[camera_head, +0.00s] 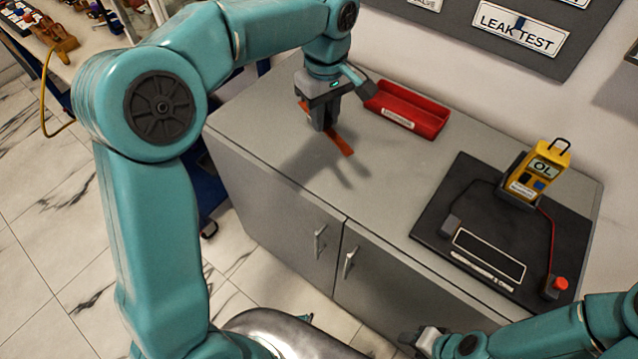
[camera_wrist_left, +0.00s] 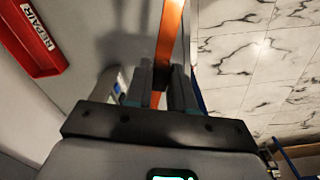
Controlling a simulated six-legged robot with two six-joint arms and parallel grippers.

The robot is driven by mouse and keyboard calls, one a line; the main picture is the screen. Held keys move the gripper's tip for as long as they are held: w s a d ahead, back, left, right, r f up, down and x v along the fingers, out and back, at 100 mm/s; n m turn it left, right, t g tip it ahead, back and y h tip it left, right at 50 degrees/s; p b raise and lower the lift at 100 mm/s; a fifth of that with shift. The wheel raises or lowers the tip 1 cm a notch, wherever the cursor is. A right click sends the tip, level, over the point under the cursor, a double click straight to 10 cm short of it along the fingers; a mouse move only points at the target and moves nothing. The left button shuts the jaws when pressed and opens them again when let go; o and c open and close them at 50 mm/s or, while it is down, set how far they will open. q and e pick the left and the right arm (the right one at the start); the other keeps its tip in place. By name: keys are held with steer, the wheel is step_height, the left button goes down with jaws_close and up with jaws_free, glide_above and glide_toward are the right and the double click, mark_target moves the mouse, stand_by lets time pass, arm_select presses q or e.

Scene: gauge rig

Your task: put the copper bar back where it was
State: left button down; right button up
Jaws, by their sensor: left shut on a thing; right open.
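The copper bar (camera_head: 342,146) is a flat orange strip over the left part of the grey cabinet top. My left gripper (camera_head: 322,126) is shut on it near its middle, pointing down. In the left wrist view the bar (camera_wrist_left: 171,32) passes between the closed fingers (camera_wrist_left: 166,80); the fingers hide part of it. I cannot tell whether the bar touches the top. A black test board (camera_head: 440,228) lies at the right, with a white-outlined rectangle (camera_head: 489,254) that is bare. My right gripper (camera_head: 422,341) is open and empty at the bottom, in front of the cabinet.
A red tray (camera_head: 410,108), marked REPAIR in the left wrist view (camera_wrist_left: 32,38), stands behind the bar. A yellow meter (camera_head: 540,175) reading OL stands at the board's back. A red-topped post (camera_head: 558,286) is at its front right. The cabinet top (camera_head: 375,195) between is clear.

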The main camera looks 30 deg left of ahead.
arm_select(q)
steer(key=r+n, duration=0.2)
steer(key=n, duration=0.1)
steer(key=shift+s+a+b, duration=0.1)
steer(key=shift+a+b, duration=0.3)
steer(key=b, duration=0.2)
glide_above(320, 178)
steer(key=shift+n, duration=0.4)
step_height(320, 178, down, 15)
steer(key=shift+f, duration=0.15)
step_height(320, 178, down, 4)
steer(key=shift+a+r, duration=0.1)
steer(key=shift+r, duration=0.1)
steer(key=shift+f, duration=0.35)
steer(key=shift+r, duration=0.1)
